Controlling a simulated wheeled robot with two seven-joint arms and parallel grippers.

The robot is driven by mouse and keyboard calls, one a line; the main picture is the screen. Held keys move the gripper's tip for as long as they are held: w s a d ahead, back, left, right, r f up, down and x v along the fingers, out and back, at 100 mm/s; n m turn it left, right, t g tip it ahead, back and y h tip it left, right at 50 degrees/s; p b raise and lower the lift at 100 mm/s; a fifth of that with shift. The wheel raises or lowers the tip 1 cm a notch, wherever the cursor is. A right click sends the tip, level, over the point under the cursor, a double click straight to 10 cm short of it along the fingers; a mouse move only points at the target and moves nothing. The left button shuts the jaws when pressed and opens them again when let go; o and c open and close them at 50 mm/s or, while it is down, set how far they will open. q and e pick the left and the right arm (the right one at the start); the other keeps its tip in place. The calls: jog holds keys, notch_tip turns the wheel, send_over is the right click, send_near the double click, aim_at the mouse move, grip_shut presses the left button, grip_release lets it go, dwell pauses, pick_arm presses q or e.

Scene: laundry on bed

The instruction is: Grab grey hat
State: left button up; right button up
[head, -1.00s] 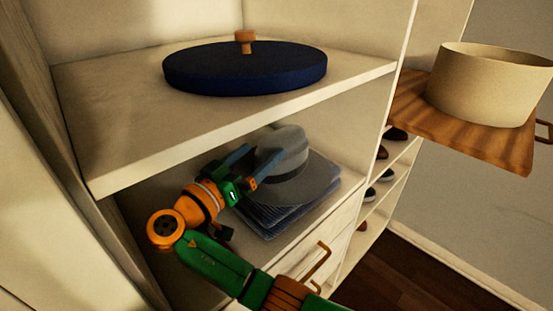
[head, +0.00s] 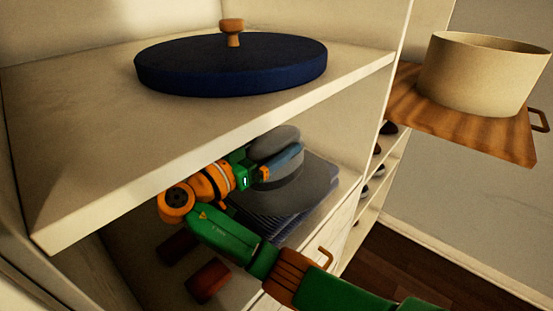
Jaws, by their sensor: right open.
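The grey hat (head: 316,184) lies brim down on a stack of folded dark striped cloth (head: 270,226) on the lower shelf of the closet. Its crown points up and has a darker band. My right gripper (head: 277,158) is open at the crown. One blue finger lies across the near side of the crown; the other is mostly hidden behind it. I cannot tell whether the fingers touch the felt. My left gripper is out of view.
The upper shelf (head: 100,150) hangs close above my right gripper and holds a round blue box lid (head: 230,70) with a wooden knob. Dark red objects (head: 207,281) lie at the lower left. A beige pot-like container (head: 480,75) sits on a wooden board (head: 440,125) at right.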

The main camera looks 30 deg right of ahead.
grip_shut()
